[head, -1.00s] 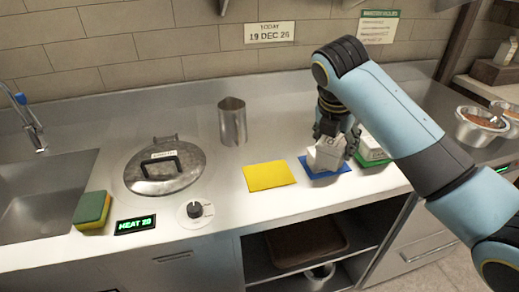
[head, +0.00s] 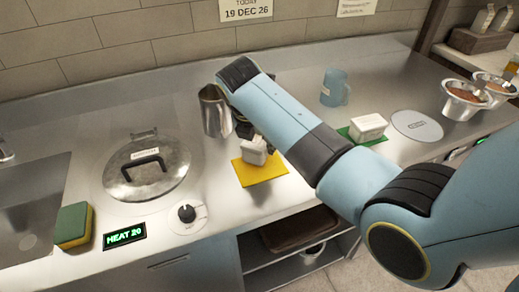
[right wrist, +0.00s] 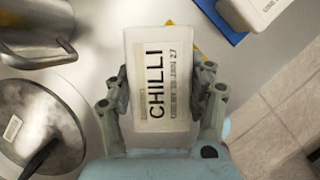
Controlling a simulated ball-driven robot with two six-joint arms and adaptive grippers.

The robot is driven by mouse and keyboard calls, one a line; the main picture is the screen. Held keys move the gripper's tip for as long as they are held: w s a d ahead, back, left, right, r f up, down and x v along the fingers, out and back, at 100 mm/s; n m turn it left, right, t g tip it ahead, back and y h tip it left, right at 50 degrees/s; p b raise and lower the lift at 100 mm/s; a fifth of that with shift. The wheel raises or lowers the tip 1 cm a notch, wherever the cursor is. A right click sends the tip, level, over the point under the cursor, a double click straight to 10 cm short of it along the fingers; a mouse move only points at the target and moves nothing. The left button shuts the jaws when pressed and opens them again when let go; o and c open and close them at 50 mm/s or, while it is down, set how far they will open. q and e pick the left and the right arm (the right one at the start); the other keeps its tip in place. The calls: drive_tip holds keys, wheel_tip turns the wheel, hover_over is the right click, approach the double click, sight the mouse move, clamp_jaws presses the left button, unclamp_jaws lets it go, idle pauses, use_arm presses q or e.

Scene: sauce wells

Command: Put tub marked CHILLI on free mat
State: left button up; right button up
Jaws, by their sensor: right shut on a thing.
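My right gripper (head: 252,140) is shut on a white tub (head: 254,153), which is over the yellow mat (head: 262,174). The right wrist view shows that tub (right wrist: 160,80) between my fingers (right wrist: 160,95), its label reading CHILLI with a use-by date. I cannot tell whether it touches the mat. A second white tub (head: 368,127) sits on the green mat (head: 349,132). In the right wrist view a blue mat (right wrist: 208,12) shows with part of a white tub (right wrist: 262,10) over it; my arm hides this mat in the head view. My left gripper is out of view.
A steel jug (head: 213,112) stands close behind and left of the yellow mat. A lidded pot (head: 147,168), dial (head: 187,213) and sponge (head: 73,226) are left. A blue mug (head: 334,88), grey disc (head: 417,126) and steel bowls (head: 463,101) are right.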

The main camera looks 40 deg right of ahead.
wheel_tip(320, 180, down, 4)
drive_tip(key=shift+r, duration=0.25)
drive_tip(key=shift+f, duration=0.2)
drive_tip(key=o, duration=1.4)
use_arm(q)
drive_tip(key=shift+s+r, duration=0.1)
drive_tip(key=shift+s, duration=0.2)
use_arm(e)
drive_tip(key=shift+r, duration=0.2)
drive_tip(key=v, duration=1.1)
drive_tip(key=shift+s+a+r+p, duration=0.15)
drive_tip(key=shift+r+p, duration=0.15)
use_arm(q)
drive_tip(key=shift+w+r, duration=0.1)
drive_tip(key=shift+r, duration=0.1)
